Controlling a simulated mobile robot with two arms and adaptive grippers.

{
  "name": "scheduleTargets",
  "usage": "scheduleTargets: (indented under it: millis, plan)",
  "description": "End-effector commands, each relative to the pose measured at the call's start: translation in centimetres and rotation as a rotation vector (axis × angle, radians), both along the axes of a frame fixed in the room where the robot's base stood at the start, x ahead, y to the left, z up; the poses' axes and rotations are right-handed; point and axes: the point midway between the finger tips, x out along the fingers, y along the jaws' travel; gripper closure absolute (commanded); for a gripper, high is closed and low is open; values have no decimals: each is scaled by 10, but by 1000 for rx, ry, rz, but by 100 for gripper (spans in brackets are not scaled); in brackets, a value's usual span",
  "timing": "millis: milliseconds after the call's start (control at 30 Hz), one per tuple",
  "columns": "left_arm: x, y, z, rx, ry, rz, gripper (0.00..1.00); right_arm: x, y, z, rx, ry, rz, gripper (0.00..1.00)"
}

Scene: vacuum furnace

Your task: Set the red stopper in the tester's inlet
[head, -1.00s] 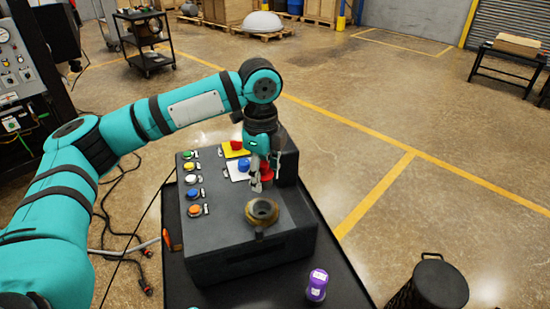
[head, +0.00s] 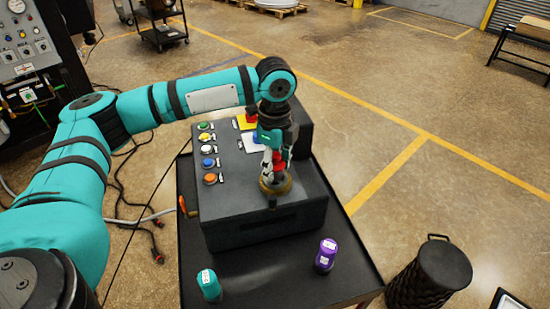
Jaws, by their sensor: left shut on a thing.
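The tester is a dark grey box on a black cart, with a brass ring-shaped inlet (head: 276,187) on its top near the front. My left gripper (head: 273,168) points down over the inlet. It is shut on the red stopper (head: 280,160), which is partly hidden by the fingers. The stopper is over or at the mouth of the inlet; I cannot tell whether it touches or has entered it. My right gripper is not in view.
A purple-capped bottle (head: 326,255) and a teal one (head: 209,285) stand on the cart's front (head: 268,280). A black bin (head: 436,272) is at right.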

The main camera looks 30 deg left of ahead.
Motion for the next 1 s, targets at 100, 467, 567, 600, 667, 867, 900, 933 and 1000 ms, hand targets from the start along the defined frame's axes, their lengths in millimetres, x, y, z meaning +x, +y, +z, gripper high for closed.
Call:
scheduleTargets:
  millis: [100, 467, 567, 600, 667, 867, 900, 933, 1000]
  plan:
    - [0, 0, -7, 0, 1, 1, 98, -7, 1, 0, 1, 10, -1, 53]
    - [-1, 0, -30, 0, 5, 0, 98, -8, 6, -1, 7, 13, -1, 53]
    - [-2, 0, -36, 0, 9, -1, 98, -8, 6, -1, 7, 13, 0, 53]
    - [-3, -1, -38, 0, 10, -1, 100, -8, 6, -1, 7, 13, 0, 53]
    - [-3, -1, -40, 0, 10, -2, 100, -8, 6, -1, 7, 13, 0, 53]
    - [-3, -2, -43, -2, 10, -3, 100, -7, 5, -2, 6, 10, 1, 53]
    - [-3, -2, -44, -2, 10, -4, 100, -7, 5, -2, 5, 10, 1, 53]
    - [-3, -2, -44, -3, 10, -4, 100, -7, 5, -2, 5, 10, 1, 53]
    - [-3, -2, -44, -3, 11, -4, 100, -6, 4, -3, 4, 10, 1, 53]
